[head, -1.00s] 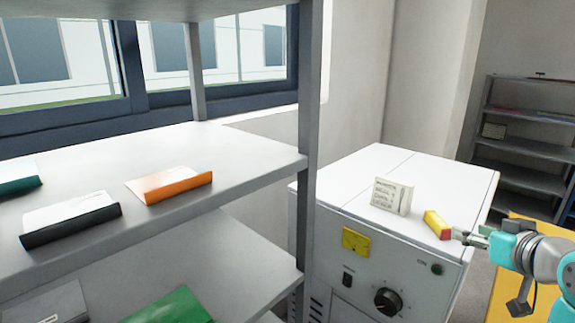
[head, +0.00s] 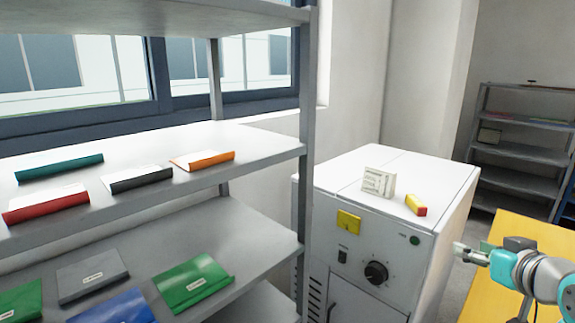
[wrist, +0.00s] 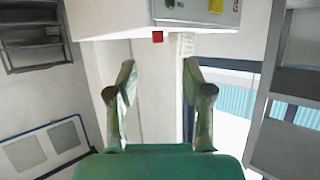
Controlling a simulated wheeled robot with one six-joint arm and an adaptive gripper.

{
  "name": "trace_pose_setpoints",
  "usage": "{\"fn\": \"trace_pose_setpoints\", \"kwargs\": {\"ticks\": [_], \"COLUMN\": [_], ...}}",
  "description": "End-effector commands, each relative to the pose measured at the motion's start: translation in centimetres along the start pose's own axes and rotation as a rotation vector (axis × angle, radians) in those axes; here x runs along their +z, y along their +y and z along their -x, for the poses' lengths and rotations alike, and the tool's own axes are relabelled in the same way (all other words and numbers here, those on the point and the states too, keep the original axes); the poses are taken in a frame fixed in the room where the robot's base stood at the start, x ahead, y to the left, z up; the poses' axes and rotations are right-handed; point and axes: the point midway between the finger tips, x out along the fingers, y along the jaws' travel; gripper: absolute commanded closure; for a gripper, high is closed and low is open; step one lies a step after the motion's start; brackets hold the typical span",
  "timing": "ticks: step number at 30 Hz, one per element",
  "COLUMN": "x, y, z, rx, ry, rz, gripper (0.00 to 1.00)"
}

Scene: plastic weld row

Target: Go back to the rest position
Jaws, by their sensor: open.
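My gripper (head: 462,251) is at the right of the head view, beside the white machine's right side and apart from it. In the wrist view my gripper (wrist: 160,78) shows two separated green fingers with nothing between them. A small yellow block with a red end (head: 416,205) lies on top of the white machine (head: 425,168), near its front edge. Its red end (wrist: 157,37) seems to show in the wrist view, beyond the fingers.
A small white printed block (head: 378,183) stands next to the yellow block. A grey shelf (head: 240,137) with several coloured binders fills the left. A yellow surface (head: 510,226) lies under my arm at the right. Another shelf (head: 518,151) stands at the back right.

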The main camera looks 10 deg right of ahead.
Motion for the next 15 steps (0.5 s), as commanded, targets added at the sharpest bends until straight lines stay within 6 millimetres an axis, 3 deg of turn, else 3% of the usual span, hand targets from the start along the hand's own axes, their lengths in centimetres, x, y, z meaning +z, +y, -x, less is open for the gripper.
{"fn": "trace_pose_setpoints", "kwargs": {"ticks": [11,15], "x": [4.1,6.7], "y": [-1.9,-3.0], "z": [-1.9,-2.8], "rx": [-0.013,-0.017], "ry": [0.012,0.018], "rz": [-0.045,-0.07], "gripper": [0.49,0.49]}}
